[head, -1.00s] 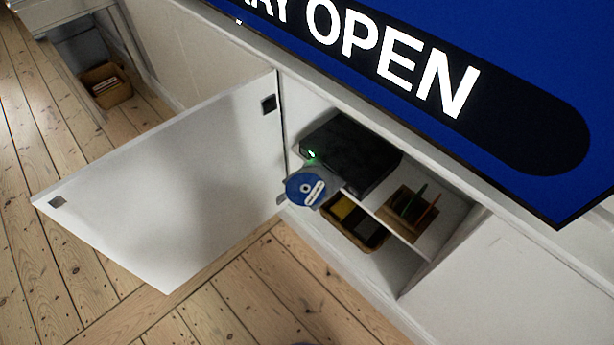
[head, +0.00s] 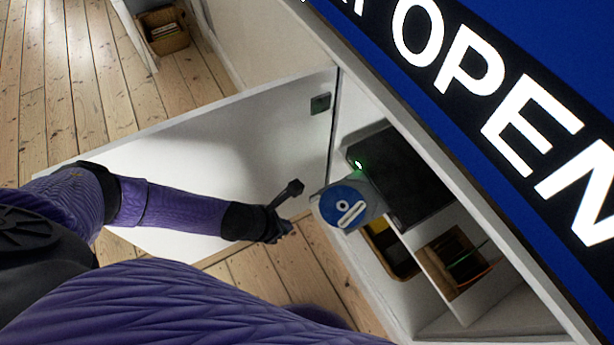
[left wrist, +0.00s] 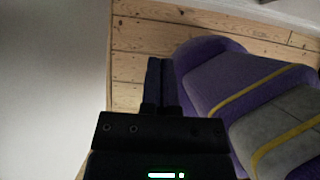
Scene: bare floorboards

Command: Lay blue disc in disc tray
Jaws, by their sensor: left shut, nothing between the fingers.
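The blue disc (head: 345,205), with a white label mark, lies face up on the grey disc tray (head: 373,207). The tray juts out of the black player (head: 405,175) on the cabinet's shelf, and a green light glows beside it. The disc looks flat, but I cannot tell whether it sits fully in the recess. My left gripper (head: 294,188) is shut and empty, left of the disc and apart from it. It also shows shut in the left wrist view (left wrist: 155,82), above floorboards. My right gripper is not in view.
The white cabinet door (head: 180,140) stands open behind my left arm. Below the player are a yellow-and-dark bin (head: 390,248) and a wooden holder (head: 455,260). A large blue sign (head: 480,60) overhangs the cabinet. A brown box (head: 162,30) stands at the back.

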